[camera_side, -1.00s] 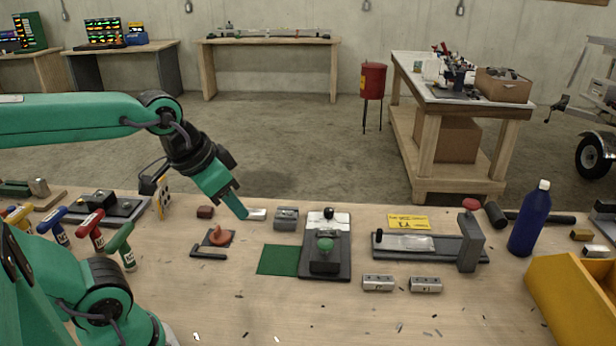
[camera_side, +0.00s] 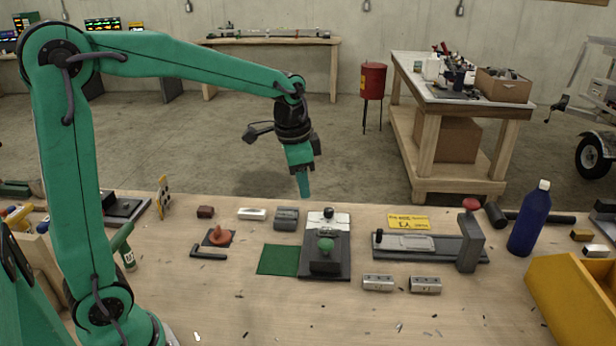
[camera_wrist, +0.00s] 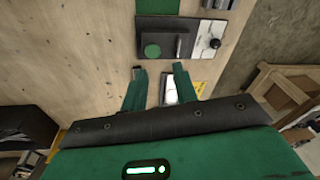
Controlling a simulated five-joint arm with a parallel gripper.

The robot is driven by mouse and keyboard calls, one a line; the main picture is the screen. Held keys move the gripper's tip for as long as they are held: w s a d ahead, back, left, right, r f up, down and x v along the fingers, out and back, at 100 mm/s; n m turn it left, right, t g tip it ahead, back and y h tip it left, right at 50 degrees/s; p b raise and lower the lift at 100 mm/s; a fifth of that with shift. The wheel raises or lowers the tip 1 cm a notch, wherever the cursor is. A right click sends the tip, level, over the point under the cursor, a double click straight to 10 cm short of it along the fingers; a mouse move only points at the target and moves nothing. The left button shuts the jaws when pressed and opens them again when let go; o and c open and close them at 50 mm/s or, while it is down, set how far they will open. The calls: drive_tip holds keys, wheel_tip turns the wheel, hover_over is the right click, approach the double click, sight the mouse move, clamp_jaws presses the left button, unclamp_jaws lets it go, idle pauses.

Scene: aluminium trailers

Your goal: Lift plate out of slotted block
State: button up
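My gripper (camera_side: 303,190) hangs in the air, pointing down, behind and above the bench fixtures. In the wrist view its two green fingers (camera_wrist: 159,76) are apart with nothing held between them. A clear, pale plate (camera_side: 408,242) lies on a long dark fixture (camera_side: 450,250) with an upright grey block (camera_side: 469,245) at its right end. Part of the pale plate shows between the fingers in the wrist view (camera_wrist: 170,90), well below them. A small grey block (camera_side: 286,217) with a groove stands left of there. I cannot tell for certain which block is the slotted one.
A dark fixture with a green knob (camera_side: 326,245) and black knob stands mid-bench beside a green mat (camera_side: 278,260). Two small metal blocks (camera_side: 378,283) lie in front. A blue bottle (camera_side: 530,220) and yellow bin (camera_side: 575,295) stand right. The front bench is mostly clear.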

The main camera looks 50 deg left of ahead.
drive_tip(key=w+f+m, duration=0.1)
drive_tip(key=w+f, duration=0.2)
drive_tip(key=w+a+f+m+g, duration=0.1)
drive_tip(key=w+f, duration=0.2)
drive_tip(key=w+f+m+g, duration=0.1)
drive_tip(key=w+f, duration=0.2)
drive_tip(key=shift+a+f, duration=0.3)
drive_tip(key=shift+a, duration=0.1)
drive_tip(key=shift+d+f, duration=0.15)
drive_tip(key=shift+f, duration=3.75)
clamp_jaws()
